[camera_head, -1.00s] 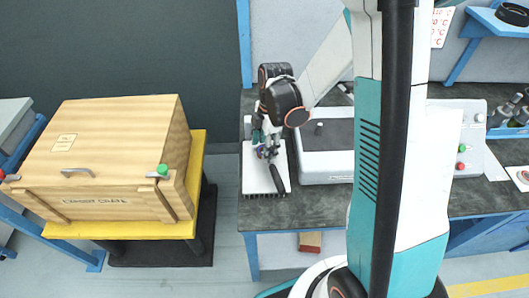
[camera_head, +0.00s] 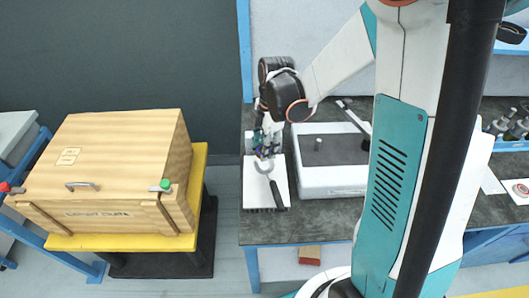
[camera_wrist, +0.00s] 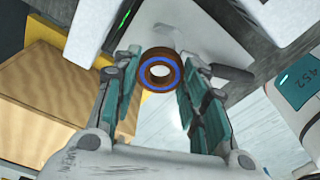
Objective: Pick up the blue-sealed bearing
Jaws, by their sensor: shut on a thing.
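The blue-sealed bearing (camera_wrist: 146,74) shows in the wrist view as a brown ring with a bright blue ring inside and an open centre. My gripper (camera_wrist: 158,75) is shut on it, with a teal-padded finger at each side. In the head view my gripper (camera_head: 267,148) is above the back part of a white board (camera_head: 250,193) on the bench. The bearing is too small to make out clearly there.
A grey hook-shaped tool with a black handle (camera_head: 277,195) lies on the board. A white machine with a dark top (camera_head: 330,180) stands close to its right. A wooden crate (camera_head: 105,165) sits on a yellow-topped stand (camera_head: 199,165) at left, across a gap.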

